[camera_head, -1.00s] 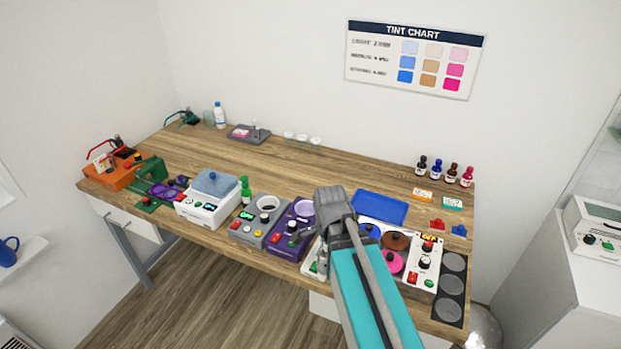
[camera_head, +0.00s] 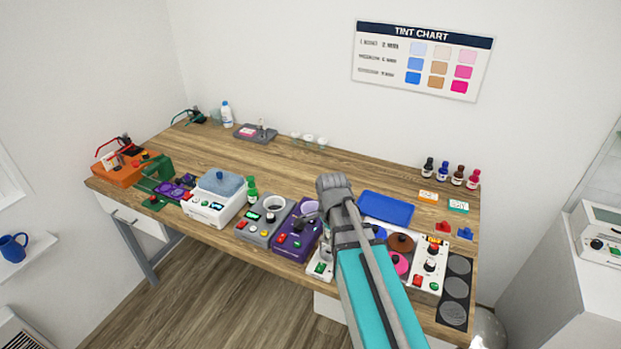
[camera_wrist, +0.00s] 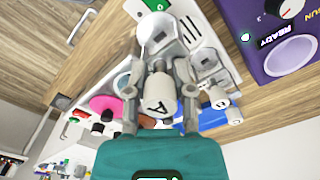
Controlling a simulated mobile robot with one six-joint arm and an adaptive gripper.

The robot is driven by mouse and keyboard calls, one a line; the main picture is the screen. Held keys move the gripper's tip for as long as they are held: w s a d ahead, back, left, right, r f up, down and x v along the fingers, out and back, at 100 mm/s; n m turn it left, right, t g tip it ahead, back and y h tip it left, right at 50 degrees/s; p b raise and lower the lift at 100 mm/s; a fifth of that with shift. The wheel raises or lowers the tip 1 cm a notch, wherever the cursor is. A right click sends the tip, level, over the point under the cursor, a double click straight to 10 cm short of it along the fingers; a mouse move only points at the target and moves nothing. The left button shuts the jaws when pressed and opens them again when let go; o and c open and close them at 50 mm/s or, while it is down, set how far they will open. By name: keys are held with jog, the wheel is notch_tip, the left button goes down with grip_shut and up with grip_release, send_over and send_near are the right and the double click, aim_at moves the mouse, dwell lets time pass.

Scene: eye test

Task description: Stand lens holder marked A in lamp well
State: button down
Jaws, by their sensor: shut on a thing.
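The lens holder marked A (camera_wrist: 162,102) is a pale rounded piece with a black A. In the wrist view it sits between the two fingers of my gripper (camera_wrist: 161,106), which is shut on it. Beyond it is a white device (camera_wrist: 188,22) with a pale round part (camera_wrist: 155,33); I cannot tell whether this is the lamp well. Two similar pale pieces with dark marks (camera_wrist: 219,98) are to the right of my gripper; their letters are hard to read. In the head view my arm hides most of this area, and the white device's front (camera_head: 320,269) shows beside it.
A purple device (camera_head: 297,238) and a grey device (camera_head: 263,222) stand to the left. A blue tray (camera_head: 386,208) and a white control panel (camera_head: 430,265) are to the right. The back middle of the wooden table (camera_head: 290,165) is mostly clear.

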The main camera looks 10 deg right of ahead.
jog(key=w+r+p, duration=0.1)
jog(key=w+r, duration=0.1)
jog(key=w, duration=0.9)
jog(key=w+r+p, duration=0.2)
jog(key=w, duration=0.9)
jog(key=shift+w+a+p, duration=0.15)
jog(key=shift+a+p, duration=0.15)
jog(key=shift+f, duration=0.3)
notch_tip(320, 180, down, 9)
jog(key=b, duration=0.9)
jog(key=shift+b, duration=0.35)
jog(key=shift+f, duration=0.3)
jog(key=shift+f+b, duration=0.3)
jog(key=shift+b, duration=0.25)
jog(key=shift+c, duration=2)
grip_release()
